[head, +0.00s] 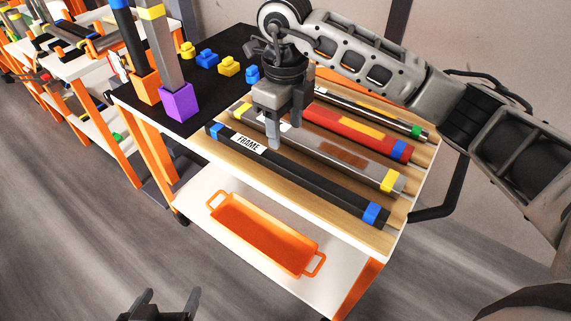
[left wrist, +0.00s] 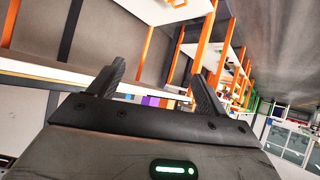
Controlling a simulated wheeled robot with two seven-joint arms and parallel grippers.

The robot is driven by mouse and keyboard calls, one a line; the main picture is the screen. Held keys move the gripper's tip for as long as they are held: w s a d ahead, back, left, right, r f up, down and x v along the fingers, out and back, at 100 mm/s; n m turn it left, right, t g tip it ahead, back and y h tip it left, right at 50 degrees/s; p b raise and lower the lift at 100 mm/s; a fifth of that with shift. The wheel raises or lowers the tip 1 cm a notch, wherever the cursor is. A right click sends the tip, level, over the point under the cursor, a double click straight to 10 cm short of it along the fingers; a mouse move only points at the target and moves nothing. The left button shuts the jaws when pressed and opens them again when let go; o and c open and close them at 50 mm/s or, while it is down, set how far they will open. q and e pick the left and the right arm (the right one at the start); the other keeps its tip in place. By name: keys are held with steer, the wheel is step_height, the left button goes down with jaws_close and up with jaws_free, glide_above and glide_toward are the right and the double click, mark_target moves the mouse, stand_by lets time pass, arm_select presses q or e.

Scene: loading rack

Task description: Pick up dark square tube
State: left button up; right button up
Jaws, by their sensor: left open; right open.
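A dark square tube (head: 310,175) with blue bands and a white FRAME label lies along the front of the wooden rack top (head: 405,212). Just behind it lies a grey tube (head: 361,170) with yellow bands. My right gripper (head: 287,131) points down over the grey tube, behind the dark tube's labelled part. Its jaws are open, and it hides part of the grey tube; contact cannot be told. My left gripper (head: 172,296) is low at the bottom edge, open and empty, well away from the tubes. Its spread fingers show in the left wrist view (left wrist: 160,75).
A red tube (head: 340,126) and a green-ended tube (head: 418,132) lie behind. A dark tube in an orange base (head: 146,87) and a grey tube in a purple base (head: 179,103) stand upright at left. An orange tray (head: 262,251) sits on the lower shelf.

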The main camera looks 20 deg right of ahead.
mark_target(286, 163)
step_height(286, 163, down, 10)
steer(key=shift+s+r+p, duration=0.1)
steer(key=shift+r+p, duration=0.1)
steer(key=shift+p, duration=0.35)
steer(key=c, duration=1)
steer(key=shift+r, duration=0.1)
jaws_close()
